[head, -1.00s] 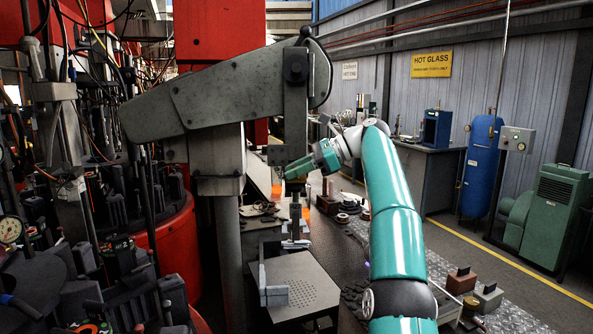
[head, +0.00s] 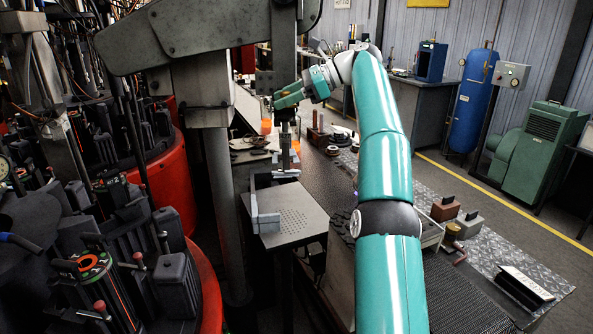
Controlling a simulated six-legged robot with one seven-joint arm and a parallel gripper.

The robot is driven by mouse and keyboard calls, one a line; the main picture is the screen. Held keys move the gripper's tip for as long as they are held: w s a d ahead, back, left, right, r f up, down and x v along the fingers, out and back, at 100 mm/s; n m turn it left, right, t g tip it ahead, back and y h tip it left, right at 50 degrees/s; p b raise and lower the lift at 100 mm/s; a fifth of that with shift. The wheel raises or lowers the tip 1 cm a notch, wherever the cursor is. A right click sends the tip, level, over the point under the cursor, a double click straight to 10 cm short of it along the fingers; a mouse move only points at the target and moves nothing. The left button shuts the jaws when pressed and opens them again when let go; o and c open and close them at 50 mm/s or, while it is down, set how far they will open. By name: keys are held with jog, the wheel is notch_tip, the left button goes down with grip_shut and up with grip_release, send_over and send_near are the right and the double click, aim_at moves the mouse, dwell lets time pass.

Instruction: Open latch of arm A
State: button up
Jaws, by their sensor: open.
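A grey overhead arm (head: 185,38) reaches across the upper left, with a vertical bar (head: 283,50) hanging from its right end. I cannot tell whether this is arm A, and no latch can be made out for certain. My gripper (head: 278,101), teal with greenish fingers, is beside the lower part of this hanging bar. It points left and looks open and empty. Whether its fingers touch the bar cannot be told. Below the bar, a jointed holder (head: 285,155) stands over a grey perforated plate (head: 310,208).
Red rotary machinery (head: 172,190) with dark moulds and hoses fills the left. A grey column (head: 218,170) stands beside it. A dark bench with small blocks (head: 446,208) runs along the right of my arm. A blue tank (head: 474,100) and green machine (head: 535,150) stand beyond a clear floor.

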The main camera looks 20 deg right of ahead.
jog(key=shift+s+f, duration=0.1)
jog(key=shift+s, duration=0.05)
